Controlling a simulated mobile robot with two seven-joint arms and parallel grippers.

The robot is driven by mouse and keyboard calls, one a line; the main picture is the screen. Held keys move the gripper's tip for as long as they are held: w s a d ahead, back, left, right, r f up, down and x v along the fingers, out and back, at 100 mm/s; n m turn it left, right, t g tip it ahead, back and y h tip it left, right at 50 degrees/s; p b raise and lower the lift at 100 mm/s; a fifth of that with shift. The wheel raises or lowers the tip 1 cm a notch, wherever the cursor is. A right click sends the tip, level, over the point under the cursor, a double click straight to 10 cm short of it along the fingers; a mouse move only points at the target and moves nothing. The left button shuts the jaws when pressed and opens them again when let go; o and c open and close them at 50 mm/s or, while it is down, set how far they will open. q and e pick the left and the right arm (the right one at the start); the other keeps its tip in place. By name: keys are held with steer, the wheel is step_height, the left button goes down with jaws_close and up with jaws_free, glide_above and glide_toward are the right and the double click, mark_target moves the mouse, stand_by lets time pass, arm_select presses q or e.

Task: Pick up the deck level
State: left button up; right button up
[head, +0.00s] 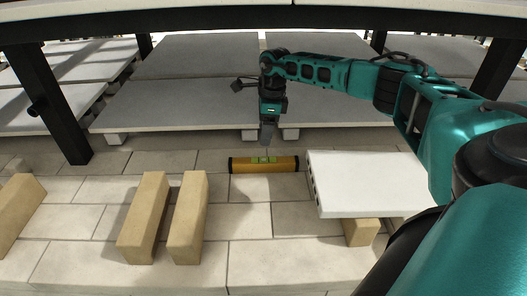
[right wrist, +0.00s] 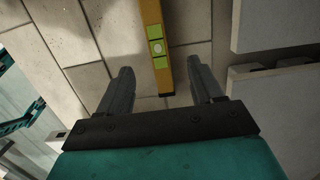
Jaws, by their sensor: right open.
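The deck level (head: 250,165) is a short orange-yellow bar with black ends and green vial windows. It lies flat on the pale brick deck. My right gripper (head: 268,143) is above it, pointing down, in the head view. In the right wrist view the level (right wrist: 154,40) runs up between and beyond the two open fingers (right wrist: 160,82), nearer the right finger. I see no contact between fingers and level. My left gripper is not in view.
Several tan blocks (head: 146,215) stand left of the level. A white slab (head: 365,178) on a tan support (head: 361,232) stands close to its right.

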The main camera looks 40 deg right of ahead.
steer(key=b, duration=0.2)
glide_above(264, 160)
step_height(264, 160, down, 6)
steer(key=shift+w+a+f, duration=0.1)
steer(key=shift+w, duration=0.05)
steer(key=shift+f, duration=0.75)
steer(key=f, duration=0.2)
steer(key=f+b, duration=0.1)
steer(key=shift+s+f+b, duration=0.2)
steer(key=shift+f+b, duration=0.1)
steer(key=shift+f, duration=0.35)
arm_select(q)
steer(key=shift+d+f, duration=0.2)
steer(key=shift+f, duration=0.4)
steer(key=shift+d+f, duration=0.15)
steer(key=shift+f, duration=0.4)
arm_select(e)
steer(key=shift+w+r, duration=0.1)
jaws_close()
